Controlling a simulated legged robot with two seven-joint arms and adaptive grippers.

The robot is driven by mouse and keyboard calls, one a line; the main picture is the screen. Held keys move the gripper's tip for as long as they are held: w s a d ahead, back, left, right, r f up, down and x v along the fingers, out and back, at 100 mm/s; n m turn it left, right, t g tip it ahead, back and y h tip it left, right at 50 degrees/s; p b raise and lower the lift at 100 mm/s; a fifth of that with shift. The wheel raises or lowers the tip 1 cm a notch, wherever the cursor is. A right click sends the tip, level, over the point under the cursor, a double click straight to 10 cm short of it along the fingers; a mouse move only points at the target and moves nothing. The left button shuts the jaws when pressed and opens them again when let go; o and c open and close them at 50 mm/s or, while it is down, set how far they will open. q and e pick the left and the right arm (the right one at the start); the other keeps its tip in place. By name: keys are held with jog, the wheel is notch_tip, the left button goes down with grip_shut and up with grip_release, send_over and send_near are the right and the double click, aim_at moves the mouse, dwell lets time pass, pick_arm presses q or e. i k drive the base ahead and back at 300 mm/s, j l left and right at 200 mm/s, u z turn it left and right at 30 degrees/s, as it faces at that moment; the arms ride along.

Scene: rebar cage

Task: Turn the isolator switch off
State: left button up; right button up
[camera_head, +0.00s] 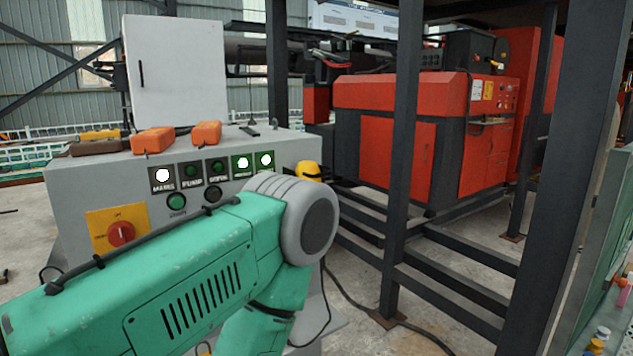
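The isolator switch (120,233) is a round red knob on a square yellow plate (99,216). It sits on the front face of a grey control cabinet (78,193), at the left of the head view. My green left arm crosses in front of the cabinet's lower part, just below the switch. Its grey elbow joint is right of the switch, and the arm bends downward there. The knob and most of the plate show; I cannot tell the knob's exact setting. Neither of my grippers shows in this view.
Lit and dark buttons (240,163) line the cabinet front. Two orange boxes (152,141) (206,134) and a yellow rounded object (308,171) are nearby. Dark steel posts (404,130) and rails stand to the right, before a red machine (397,150).

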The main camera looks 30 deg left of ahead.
aim_at(121, 232)
jog(key=u, duration=1.7)
